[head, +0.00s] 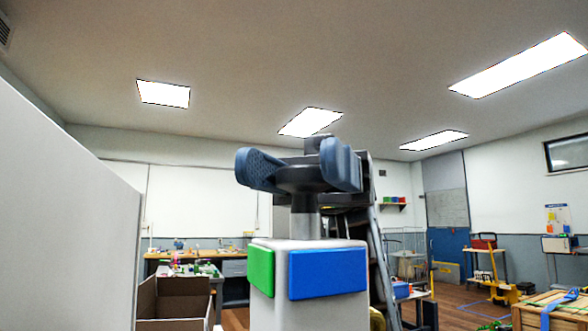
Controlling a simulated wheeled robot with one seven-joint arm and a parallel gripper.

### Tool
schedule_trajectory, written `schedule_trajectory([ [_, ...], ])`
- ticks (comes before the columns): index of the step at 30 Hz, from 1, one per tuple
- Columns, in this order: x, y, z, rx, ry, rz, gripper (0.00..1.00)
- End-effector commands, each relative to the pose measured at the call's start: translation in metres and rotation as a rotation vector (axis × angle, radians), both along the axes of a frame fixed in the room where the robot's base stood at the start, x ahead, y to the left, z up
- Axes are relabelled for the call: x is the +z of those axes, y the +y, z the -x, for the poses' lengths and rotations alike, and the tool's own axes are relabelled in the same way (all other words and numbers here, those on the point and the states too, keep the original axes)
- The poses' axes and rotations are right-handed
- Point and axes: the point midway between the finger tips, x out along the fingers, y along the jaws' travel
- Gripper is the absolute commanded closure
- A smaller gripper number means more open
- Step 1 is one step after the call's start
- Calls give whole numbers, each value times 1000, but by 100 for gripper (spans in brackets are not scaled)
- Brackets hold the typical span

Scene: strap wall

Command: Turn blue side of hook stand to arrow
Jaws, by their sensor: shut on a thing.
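The hook stand shows in the middle of the head view as a pale block (307,312) with a grey post (305,224) and a dark round head on top. Its blue side (327,273) faces mostly toward me, and its green side (262,271) is turned to the left. My gripper (302,174) is at the head, with a blue-grey pad on each side of it, and is shut on the stand's head. The pads partly cover the head, so its hooks are hard to make out. No arrow shows, and the stand's base is below the picture.
A tall pale panel (65,215) stands close at the left. An open cardboard box (174,305) lies past it. A workbench (232,268) is along the back wall. A wooden crate (550,312) and a yellow pallet jack (500,290) stand at the right.

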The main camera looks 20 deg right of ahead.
Motion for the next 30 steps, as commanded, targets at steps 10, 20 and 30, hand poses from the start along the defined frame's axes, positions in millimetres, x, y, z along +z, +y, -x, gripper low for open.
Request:
schedule_trajectory([
  [10,4,-1,-1,-2,6,-5,100],
  [20,2,0,0,0,3,-3,27],
  [30,1,0,0,-1,1,-1,27],
])
